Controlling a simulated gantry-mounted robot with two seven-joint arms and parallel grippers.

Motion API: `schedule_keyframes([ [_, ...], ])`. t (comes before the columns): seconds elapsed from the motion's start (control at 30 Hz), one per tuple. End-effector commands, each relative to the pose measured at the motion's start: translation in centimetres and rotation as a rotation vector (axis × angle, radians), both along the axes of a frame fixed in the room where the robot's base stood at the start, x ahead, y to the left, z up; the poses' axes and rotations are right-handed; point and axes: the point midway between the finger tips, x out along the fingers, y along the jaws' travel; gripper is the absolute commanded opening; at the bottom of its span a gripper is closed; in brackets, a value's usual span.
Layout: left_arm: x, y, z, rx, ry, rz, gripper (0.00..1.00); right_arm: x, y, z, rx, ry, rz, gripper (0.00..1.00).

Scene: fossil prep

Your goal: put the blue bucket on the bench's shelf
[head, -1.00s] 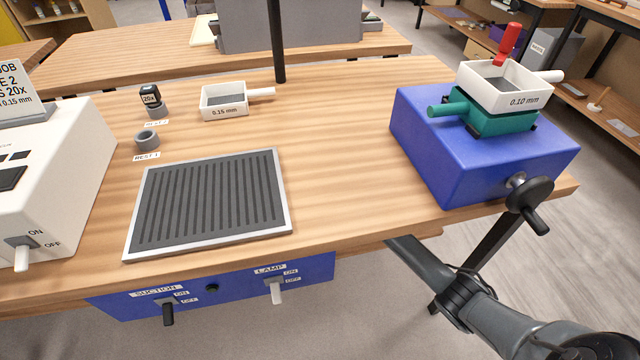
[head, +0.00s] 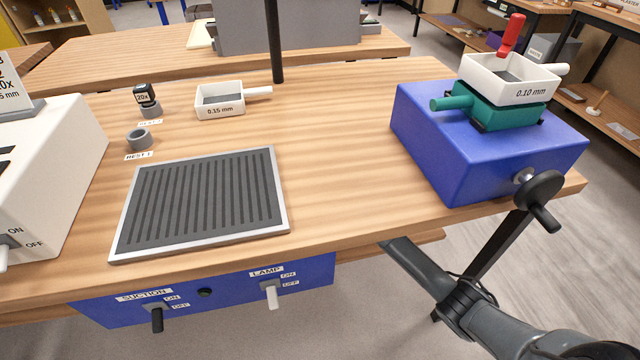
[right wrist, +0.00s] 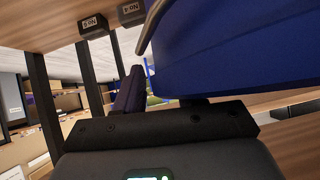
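A large blue surface with a curved grey metal edge, which looks like the blue bucket (right wrist: 235,50), fills the upper right of the right wrist view, very close to the camera. My right gripper (right wrist: 160,100) is in that view, with a dark finger to the left of a narrow gap. The bucket's near side covers much of the other side, so I cannot tell whether the fingers grip it. In the head view my right arm reaches under the bench (head: 340,130), and its gripper is hidden there. A strip of wood, perhaps the shelf (head: 432,237), shows below the bench top. My left gripper is not in view.
A blue box (head: 480,165) bearing stacked sieves stands at the bench's right end, with a crank (head: 541,190) overhanging the edge. A dark bench leg (head: 492,255) stands near my right arm. Numbered dark blocks (right wrist: 93,25) show in the wrist view.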

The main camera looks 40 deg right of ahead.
Motion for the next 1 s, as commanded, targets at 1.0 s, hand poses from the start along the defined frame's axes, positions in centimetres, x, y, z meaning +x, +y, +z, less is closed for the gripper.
schedule_keyframes([
  [1.0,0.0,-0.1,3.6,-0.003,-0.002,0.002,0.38,-5.4,2.5,4.8,0.000,0.001,0.000,0.38],
])
